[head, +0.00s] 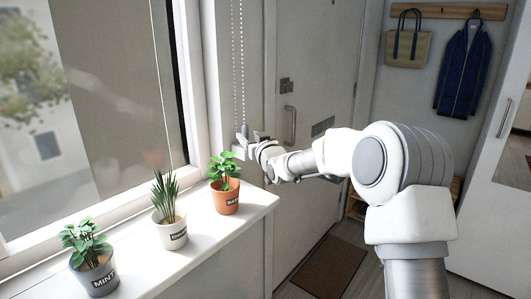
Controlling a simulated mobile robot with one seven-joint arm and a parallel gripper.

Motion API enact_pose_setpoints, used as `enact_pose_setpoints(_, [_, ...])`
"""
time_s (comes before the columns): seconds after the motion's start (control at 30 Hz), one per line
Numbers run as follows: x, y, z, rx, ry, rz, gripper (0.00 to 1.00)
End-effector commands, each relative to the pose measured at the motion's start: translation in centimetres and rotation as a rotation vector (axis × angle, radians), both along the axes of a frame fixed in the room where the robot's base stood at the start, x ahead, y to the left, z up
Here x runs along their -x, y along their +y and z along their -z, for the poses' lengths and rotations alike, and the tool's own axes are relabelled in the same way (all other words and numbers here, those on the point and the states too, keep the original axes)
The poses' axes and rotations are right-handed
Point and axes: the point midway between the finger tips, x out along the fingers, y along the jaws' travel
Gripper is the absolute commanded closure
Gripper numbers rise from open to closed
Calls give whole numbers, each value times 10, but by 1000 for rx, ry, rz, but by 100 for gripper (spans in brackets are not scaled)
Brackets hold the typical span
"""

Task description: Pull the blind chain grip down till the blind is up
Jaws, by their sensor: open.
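The blind (118,75) is a grey-beige sheet hanging over the right part of the window. Its beaded chain (237,60) hangs in two strands beside the right window frame. The chain grip (244,129) is a small grey piece low on the right strand. My gripper (242,143) reaches in from the right and is open, with its fingertips at or just below the chain grip. I cannot tell whether the fingers touch it. The blind's lower edge is not clear in this view.
On the white windowsill (135,262) stand a mint pot (97,277), a pot with slender leaves (171,233) and an orange basil pot (226,198), the basil close below my gripper. A door (320,60) stands behind my arm. A bag (408,48) and jacket (462,70) hang at the back.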

Motion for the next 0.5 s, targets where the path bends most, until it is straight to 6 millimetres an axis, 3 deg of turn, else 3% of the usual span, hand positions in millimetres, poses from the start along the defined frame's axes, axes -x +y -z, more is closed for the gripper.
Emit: enact_pose_setpoints(0.5, [81,-38,0,3,2,1,43])
